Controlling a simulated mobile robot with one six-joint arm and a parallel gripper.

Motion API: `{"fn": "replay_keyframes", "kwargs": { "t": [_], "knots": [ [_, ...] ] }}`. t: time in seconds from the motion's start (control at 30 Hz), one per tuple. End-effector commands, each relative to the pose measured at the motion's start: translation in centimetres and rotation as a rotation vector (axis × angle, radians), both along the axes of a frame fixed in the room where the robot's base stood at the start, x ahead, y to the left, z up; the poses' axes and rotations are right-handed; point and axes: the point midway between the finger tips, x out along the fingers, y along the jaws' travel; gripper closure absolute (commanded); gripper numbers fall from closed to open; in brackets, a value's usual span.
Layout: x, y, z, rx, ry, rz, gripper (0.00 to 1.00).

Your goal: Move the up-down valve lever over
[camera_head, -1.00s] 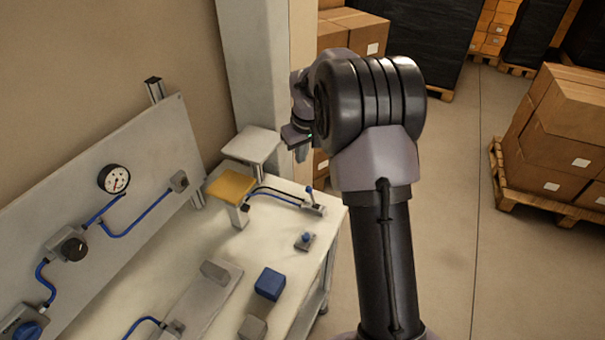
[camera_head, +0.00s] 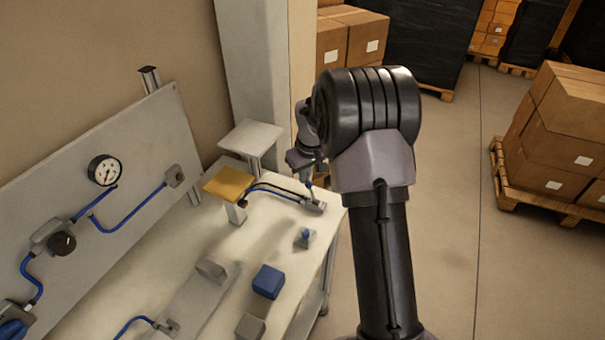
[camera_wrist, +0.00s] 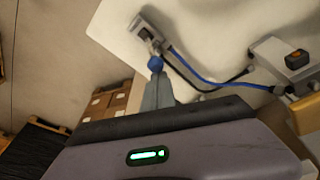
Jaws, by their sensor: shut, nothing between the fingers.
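The valve lever (camera_head: 309,185) has a blue knob and stands on a small grey valve body (camera_head: 314,206) at the bench's far right corner. In the wrist view the blue knob (camera_wrist: 155,63) is right at the fingertips, with the valve body (camera_wrist: 150,30) just beyond it. My gripper (camera_head: 308,178) is shut and empty, pointing down at the lever. Its fingers also show in the wrist view (camera_wrist: 157,78). The fingertips look close to or touching the knob; I cannot tell which. The lever's stem is mostly hidden.
Blue and black hoses (camera_head: 272,189) run from the valve to the left. A yellow-topped stand (camera_head: 228,183) and a grey stand (camera_head: 250,136) are close by. A small block with a blue knob (camera_head: 304,238) and a blue block (camera_head: 268,281) sit nearer on the bench.

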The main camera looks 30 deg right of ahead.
Motion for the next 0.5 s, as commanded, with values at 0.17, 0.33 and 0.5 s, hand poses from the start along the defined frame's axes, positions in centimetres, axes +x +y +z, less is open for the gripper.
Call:
{"fn": "replay_keyframes", "kwargs": {
  "t": [0.17,0.33,0.5],
  "knots": [
    [0.01,-0.02,0.01,0.0,-0.001,0.0,1.0],
    [-0.19,-0.25,-0.08,0.016,-0.025,0.0,1.0],
    [-0.45,-0.43,0.12,0.037,-0.051,0.0,1.0]
  ]
}}
